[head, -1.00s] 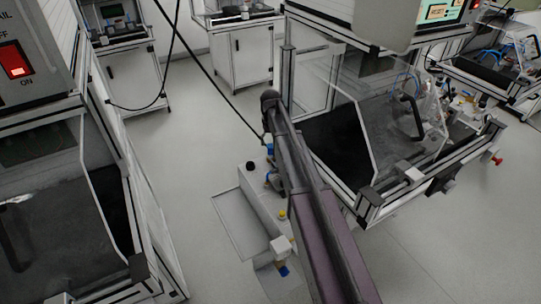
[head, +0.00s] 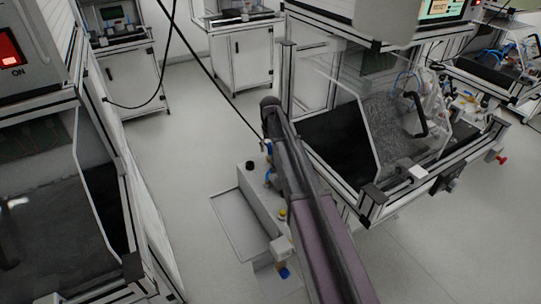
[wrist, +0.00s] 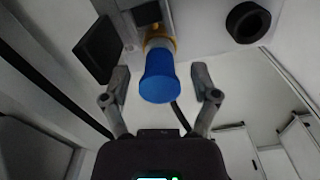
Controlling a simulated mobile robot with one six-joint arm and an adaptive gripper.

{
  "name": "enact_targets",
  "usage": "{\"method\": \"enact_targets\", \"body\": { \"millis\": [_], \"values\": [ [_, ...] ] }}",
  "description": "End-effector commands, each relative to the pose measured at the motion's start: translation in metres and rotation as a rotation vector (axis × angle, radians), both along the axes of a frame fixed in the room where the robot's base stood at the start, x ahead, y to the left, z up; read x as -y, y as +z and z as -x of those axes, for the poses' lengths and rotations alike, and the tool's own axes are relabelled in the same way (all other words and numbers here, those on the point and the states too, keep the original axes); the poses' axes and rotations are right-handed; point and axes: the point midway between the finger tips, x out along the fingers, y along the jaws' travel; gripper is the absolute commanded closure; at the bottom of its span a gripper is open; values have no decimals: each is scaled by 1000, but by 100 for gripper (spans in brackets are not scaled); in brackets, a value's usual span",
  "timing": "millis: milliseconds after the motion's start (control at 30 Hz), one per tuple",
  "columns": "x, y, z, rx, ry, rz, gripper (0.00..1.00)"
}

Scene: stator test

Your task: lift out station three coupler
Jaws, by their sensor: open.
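In the wrist view my gripper (wrist: 161,82) is open, with one finger on each side of a blue round-ended part (wrist: 157,76). Gaps show between the part and both fingers, so it is not gripped. The part has a yellow collar behind it, next to a light block. I cannot tell whether this is the station three coupler, as no label is legible. In the head view my arm hides most of the gripper, and small blue pieces (head: 268,150) show beside the wrist.
A black ring (wrist: 248,22) sits on a white surface right of the blue part. A workstation with a clear cover and black handle (head: 417,114) stands at right; another workstation (head: 50,215) stands at left.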

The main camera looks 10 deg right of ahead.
Motion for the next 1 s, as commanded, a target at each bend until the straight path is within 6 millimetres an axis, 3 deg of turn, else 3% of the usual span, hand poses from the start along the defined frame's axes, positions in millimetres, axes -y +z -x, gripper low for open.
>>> {"method": "enact_targets", "body": {
  "millis": [267,933,1000],
  "values": [
    [0,-19,0,0,0,0,22],
    [1,-19,0,0,-1,0,22],
    [1,-19,0,0,-1,0,40]
  ]
}}
